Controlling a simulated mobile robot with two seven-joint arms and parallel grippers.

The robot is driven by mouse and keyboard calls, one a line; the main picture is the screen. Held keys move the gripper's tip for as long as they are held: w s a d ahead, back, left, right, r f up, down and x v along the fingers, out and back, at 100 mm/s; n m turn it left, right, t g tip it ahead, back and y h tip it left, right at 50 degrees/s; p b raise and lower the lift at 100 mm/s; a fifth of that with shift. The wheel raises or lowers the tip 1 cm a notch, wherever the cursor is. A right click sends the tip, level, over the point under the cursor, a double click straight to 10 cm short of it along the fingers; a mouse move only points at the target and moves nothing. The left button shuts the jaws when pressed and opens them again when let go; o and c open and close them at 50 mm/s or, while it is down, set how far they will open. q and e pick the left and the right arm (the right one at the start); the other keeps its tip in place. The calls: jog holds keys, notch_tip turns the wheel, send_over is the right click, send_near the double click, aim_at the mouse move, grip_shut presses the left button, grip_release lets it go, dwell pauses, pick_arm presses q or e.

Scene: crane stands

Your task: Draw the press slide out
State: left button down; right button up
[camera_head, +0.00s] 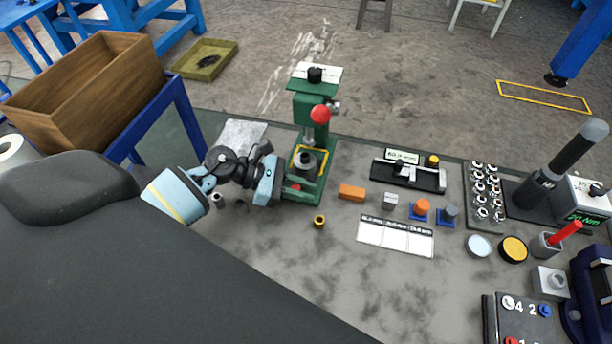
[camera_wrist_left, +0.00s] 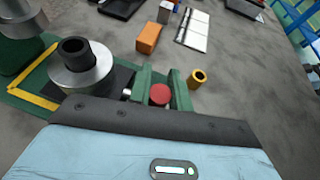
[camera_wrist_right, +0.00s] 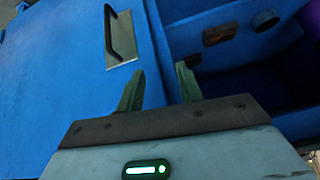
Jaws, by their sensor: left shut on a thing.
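The green press (camera_head: 312,110) stands upright on the bench, with a red ball on its lever. At its foot, a yellow-edged base (camera_wrist_left: 32,92) carries a round metal piece (camera_wrist_left: 82,72) with a black collar; this piece also shows in the head view (camera_head: 306,162). A red knob (camera_wrist_left: 160,95) sits at the front of the base beside the metal piece. My left gripper (camera_wrist_left: 161,88) has its green fingers on either side of this knob and is shut on it. How the slide joins the knob is hidden. My right gripper (camera_wrist_right: 160,78) is open and empty, away from the press.
A brass ring (camera_head: 319,221) and an orange block (camera_head: 352,192) lie right of the press. A white label card (camera_head: 395,237) and a black gauge (camera_head: 408,175) are farther right. Bare bench lies in front. My right gripper faces a blue cabinet (camera_wrist_right: 75,60).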

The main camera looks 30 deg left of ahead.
pick_arm(q)
jog(key=s, duration=0.3)
jog(key=shift+s+d, duration=0.25)
jog(key=shift+d, duration=0.15)
jog(key=shift+s+d, duration=0.1)
jog(key=shift+s, duration=0.05)
jog(key=c, duration=1.7)
grip_release()
jog(key=shift+f, duration=0.1)
jog(key=shift+o, duration=0.7)
jog(key=shift+s, duration=0.15)
